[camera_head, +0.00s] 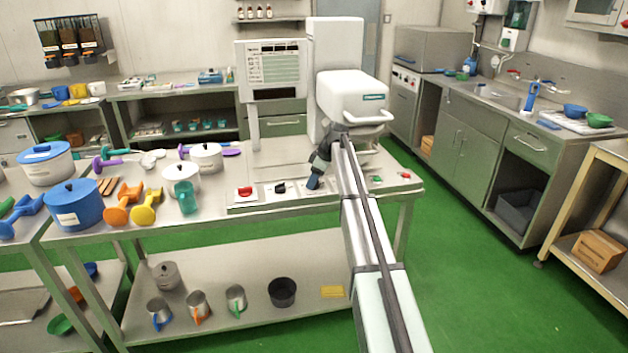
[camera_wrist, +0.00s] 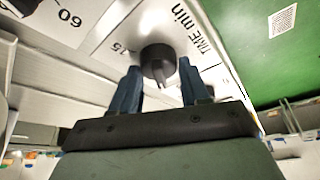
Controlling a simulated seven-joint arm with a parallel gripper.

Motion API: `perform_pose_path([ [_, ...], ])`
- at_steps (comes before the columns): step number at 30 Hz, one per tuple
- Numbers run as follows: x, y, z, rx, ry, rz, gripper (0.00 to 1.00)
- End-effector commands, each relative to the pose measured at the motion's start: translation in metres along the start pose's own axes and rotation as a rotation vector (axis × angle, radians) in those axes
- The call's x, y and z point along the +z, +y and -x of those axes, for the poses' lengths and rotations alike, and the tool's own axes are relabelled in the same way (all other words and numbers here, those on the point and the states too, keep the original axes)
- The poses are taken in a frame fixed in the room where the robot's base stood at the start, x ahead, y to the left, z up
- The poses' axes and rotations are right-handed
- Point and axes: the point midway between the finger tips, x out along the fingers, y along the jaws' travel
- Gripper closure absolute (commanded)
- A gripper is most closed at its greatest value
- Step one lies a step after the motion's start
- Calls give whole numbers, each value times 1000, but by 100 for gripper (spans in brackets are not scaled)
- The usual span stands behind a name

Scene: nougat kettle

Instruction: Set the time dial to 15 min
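The time dial (camera_wrist: 158,60) is a dark round knob with a raised grip bar, on a pale panel marked "TIME min" (camera_wrist: 188,28). A "15" mark (camera_wrist: 120,47) shows just left of it in the wrist view. The grip bar lies roughly along the picture's vertical; which end is the pointer I cannot tell. My gripper (camera_wrist: 161,88) is open, with its two blue fingers either side of the knob's lower part; a gap shows at the right finger.
A red knob (camera_head: 245,191) and a dark knob (camera_head: 280,187) sit left of my gripper on the panel. The white kettle machine (camera_head: 352,95) stands behind.

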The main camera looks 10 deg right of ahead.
Motion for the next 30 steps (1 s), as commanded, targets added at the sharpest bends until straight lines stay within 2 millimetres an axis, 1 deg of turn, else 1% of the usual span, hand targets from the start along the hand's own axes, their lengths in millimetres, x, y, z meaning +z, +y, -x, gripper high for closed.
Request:
perform_pose_path([
  [1,0,0,0,0,0,0,60],
  [9,0,0,0,0,0,0,86],
  [16,0,0,0,7,0,-16,87],
  [20,0,-1,0,24,0,-57,87],
  [26,0,-2,0,74,0,-176,87],
  [30,0,-3,0,122,0,-292,87],
])
